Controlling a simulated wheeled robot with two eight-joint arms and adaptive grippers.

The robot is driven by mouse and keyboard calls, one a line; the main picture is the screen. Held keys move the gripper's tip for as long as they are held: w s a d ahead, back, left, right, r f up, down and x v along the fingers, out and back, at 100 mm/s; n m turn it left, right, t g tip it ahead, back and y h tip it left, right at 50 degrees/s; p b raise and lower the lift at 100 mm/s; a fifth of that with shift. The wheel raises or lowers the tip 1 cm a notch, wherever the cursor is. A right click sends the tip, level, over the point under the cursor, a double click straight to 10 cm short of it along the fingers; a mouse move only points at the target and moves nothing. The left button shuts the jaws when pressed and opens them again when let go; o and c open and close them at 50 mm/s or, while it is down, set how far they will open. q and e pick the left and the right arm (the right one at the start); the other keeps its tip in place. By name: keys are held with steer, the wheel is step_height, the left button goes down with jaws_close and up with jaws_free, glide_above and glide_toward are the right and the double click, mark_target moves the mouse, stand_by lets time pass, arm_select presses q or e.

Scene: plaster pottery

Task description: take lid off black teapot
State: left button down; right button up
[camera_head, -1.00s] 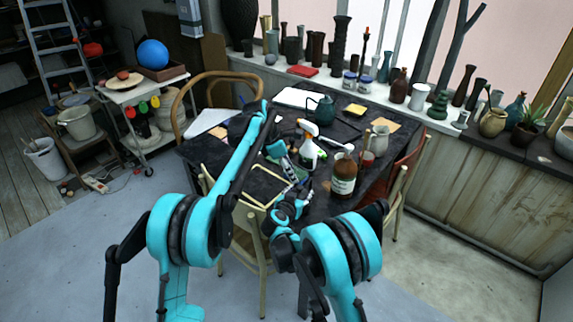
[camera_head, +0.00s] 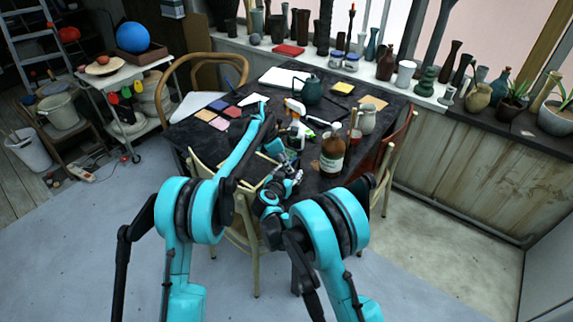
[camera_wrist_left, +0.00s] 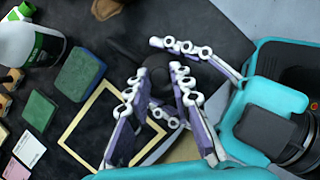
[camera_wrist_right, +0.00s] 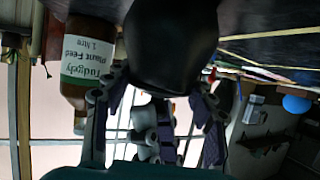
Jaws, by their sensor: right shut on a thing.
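A black, rounded vessel (camera_wrist_right: 172,45), apparently the black teapot, fills the upper middle of the right wrist view. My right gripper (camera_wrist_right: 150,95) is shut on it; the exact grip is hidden. In the head view my right gripper (camera_head: 292,183) is at the near table edge. My left gripper (camera_head: 288,160) is just beyond it, partly hidden by my arm. In the left wrist view my left gripper (camera_wrist_left: 158,72) has its fingers apart, around or above a dark shape that blends into the black table. I cannot make out the lid or any contact.
A brown plant-feed bottle (camera_head: 332,155) stands close on the right. A spray bottle (camera_head: 297,125), a green sponge (camera_wrist_left: 80,75) and a wooden frame (camera_wrist_left: 70,138) are near. Chairs surround the table.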

arm_select(q)
steer(key=shift+r, duration=0.15)
stand_by(0.5)
steer(key=shift+r, duration=0.95)
arm_select(e)
steer(key=shift+c, duration=0.2)
arm_select(q)
steer(key=shift+r, duration=0.1)
steer(key=shift+r, duration=1.95)
steer(key=shift+f, duration=0.1)
arm_select(e)
steer(key=o, duration=1.8)
